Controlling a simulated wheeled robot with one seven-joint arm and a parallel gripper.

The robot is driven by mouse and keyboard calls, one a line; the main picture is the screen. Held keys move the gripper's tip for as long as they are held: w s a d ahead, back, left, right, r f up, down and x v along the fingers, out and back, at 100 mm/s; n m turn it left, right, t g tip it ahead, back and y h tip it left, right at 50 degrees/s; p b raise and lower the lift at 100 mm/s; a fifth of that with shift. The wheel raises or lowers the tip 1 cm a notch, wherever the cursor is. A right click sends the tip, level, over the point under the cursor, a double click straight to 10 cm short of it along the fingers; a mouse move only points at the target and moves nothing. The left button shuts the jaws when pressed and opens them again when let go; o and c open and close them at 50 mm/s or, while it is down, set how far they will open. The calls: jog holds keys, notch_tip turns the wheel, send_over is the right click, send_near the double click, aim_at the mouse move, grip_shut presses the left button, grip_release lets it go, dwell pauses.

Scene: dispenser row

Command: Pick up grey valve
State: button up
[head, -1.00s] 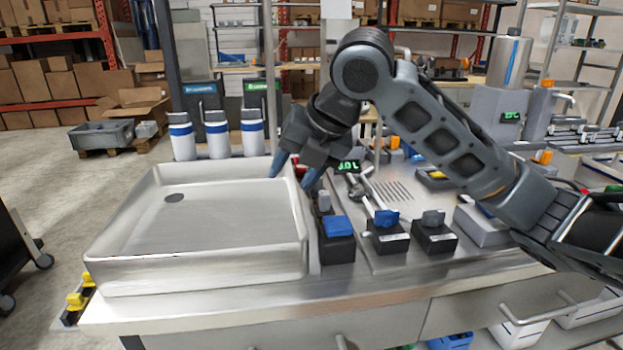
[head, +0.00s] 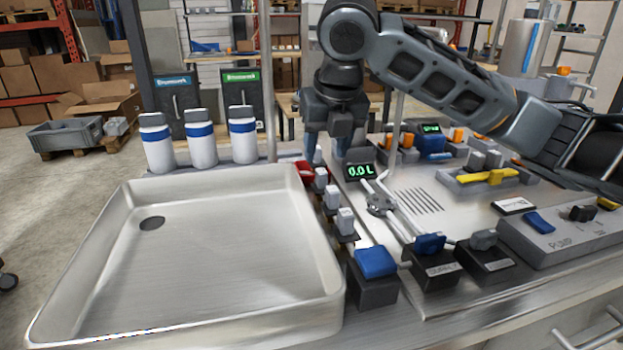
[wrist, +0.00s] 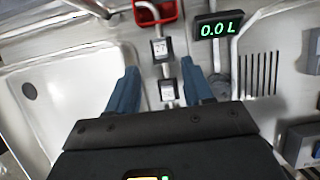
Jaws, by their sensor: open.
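Several small grey-topped pieces stand in a row along the sink's right edge, among them a near one (head: 345,222), a middle one (head: 332,197) and a far one (head: 320,178). A grey-handled valve (head: 484,240) on a black block stands further right, beside a blue-handled one (head: 430,243). I cannot tell which is the grey valve meant. My gripper (head: 327,156) points down over the far end of the row, open and empty. In the wrist view, two labelled pieces (wrist: 161,49) (wrist: 167,91) lie in line with the gap between my gripper's fingers (wrist: 161,68).
The steel sink (head: 75,245) lies left of the row. A blue-topped black block (head: 375,263) stands at the row's near end. A display reading 0.0 L (head: 360,171) and a red tray (wrist: 155,12) are close to my gripper. White bottles (head: 202,145) stand behind the sink.

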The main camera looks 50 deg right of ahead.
aim_at(322, 172)
jog(key=x, duration=0.7)
jog(key=shift+w+d+f, duration=0.2)
jog(key=shift+d+f, duration=0.05)
grip_shut()
dwell(0.3)
